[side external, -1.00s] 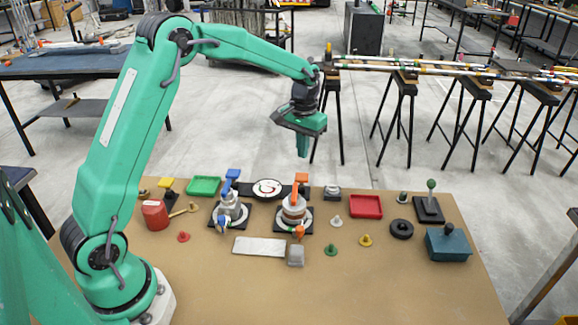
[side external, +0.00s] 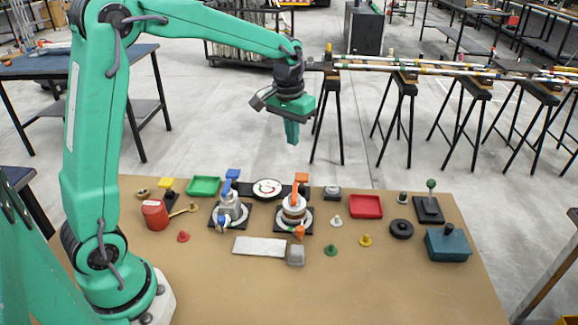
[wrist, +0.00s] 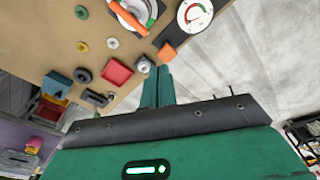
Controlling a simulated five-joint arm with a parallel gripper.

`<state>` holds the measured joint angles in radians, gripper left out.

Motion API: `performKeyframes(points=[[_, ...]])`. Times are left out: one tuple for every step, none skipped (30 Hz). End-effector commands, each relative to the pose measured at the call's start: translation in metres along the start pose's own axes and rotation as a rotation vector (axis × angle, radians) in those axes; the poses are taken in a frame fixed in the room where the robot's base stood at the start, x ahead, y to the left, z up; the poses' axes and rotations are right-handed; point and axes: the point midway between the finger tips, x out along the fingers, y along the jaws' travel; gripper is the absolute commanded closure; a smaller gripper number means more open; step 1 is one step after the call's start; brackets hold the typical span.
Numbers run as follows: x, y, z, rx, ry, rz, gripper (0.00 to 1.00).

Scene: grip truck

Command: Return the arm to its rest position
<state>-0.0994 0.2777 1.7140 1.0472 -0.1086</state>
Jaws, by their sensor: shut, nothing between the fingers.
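My gripper (side external: 292,133) hangs high in the air above the far side of the brown table (side external: 390,290), its green fingers pointing down. The fingers are together with nothing between them. In the wrist view my gripper's fingers (wrist: 157,72) also show closed, with the table top beyond them. My green arm reaches from the lower left, with its upper part raised well clear of the table.
Valve-like fixtures with a blue handle (side external: 228,190) and an orange handle (side external: 299,190) stand mid-table. A gauge (side external: 267,188), green tray (side external: 204,186), red tray (side external: 366,206), teal box (side external: 447,244) and several pegs surround them. The table's front is clear.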

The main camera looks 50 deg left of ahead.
Motion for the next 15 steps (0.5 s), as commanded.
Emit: performKeyframes(points=[[-0.011, 0.001, 0.009, 0.009, 0.018, 0.002, 1.00], [-0.015, 0.002, 0.013, 0.013, 0.027, 0.004, 1.00], [-0.021, 0.002, 0.020, 0.020, 0.039, 0.005, 1.00], [-0.026, 0.003, 0.024, 0.024, 0.047, 0.006, 1.00], [-0.030, 0.003, 0.029, 0.029, 0.055, 0.007, 1.00], [-0.035, 0.003, 0.036, 0.035, 0.066, 0.009, 1.00], [-0.039, 0.004, 0.041, 0.040, 0.074, 0.010, 1.00], [-0.043, 0.004, 0.046, 0.044, 0.083, 0.011, 1.00], [-0.048, 0.004, 0.053, 0.050, 0.094, 0.013, 1.00], [-0.051, 0.004, 0.058, 0.054, 0.102, 0.014, 1.00], [-0.055, 0.004, 0.064, 0.058, 0.111, 0.015, 1.00], [-0.059, 0.005, 0.071, 0.064, 0.123, 0.017, 1.00], [-0.062, 0.005, 0.076, 0.069, 0.131, 0.018, 1.00], [-0.065, 0.005, 0.081, 0.073, 0.139, 0.019, 1.00], [-0.068, 0.005, 0.089, 0.080, 0.150, 0.020, 1.00]])
